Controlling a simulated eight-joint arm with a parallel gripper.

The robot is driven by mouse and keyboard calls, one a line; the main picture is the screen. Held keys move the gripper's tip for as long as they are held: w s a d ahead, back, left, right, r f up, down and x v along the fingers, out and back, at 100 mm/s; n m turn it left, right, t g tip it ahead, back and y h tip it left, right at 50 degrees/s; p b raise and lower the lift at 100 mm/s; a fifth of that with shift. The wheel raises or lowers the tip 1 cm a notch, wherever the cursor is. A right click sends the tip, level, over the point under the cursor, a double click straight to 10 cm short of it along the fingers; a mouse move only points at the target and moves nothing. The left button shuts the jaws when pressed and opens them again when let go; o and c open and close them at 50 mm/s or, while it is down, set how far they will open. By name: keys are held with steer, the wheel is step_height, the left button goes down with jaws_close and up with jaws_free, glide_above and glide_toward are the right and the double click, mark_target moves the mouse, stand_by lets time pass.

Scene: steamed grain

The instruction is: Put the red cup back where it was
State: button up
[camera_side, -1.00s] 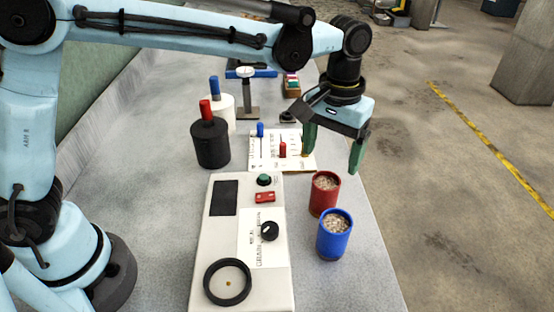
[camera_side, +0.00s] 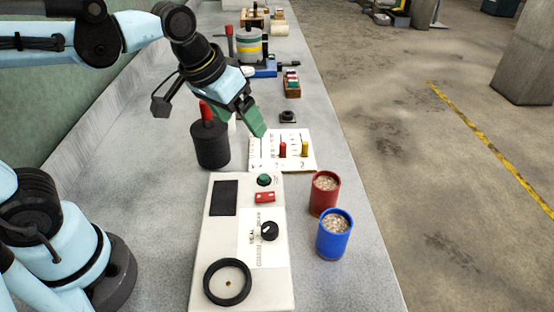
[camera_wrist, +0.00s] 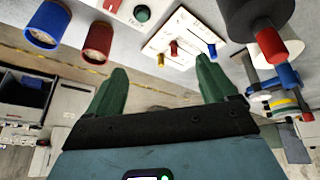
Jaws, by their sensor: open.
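The red cup (camera_side: 323,196), filled with pale grain, stands upright on the table right of the white machine. The blue cup (camera_side: 334,238), also filled with grain, stands close in front of it. My gripper (camera_side: 258,125) is in the air over the left side of the marked card, behind and left of the cups, tilted, with nothing visible in it. In the wrist view the two green fingers of my gripper (camera_wrist: 163,68) are spread apart. The red cup (camera_wrist: 97,42) and the blue cup (camera_wrist: 45,26) show at upper left there.
The white machine (camera_side: 221,240) has a dial, a green button and a black ring. The card (camera_side: 268,164) bears small coloured pegs. A black weight (camera_side: 211,148) with a red handle stands left of it. Racks and stands are farther back. The table's right edge is near the cups.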

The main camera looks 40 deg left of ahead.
steer(key=s+a+f+t, duration=0.2)
steer(key=s+a+f, duration=0.1)
steer(key=s+a, duration=0.1)
steer(key=shift+s+a+f+y, duration=0.2)
steer(key=shift+a+y, duration=0.05)
steer(key=shift+y, duration=0.05)
stand_by(1.1)
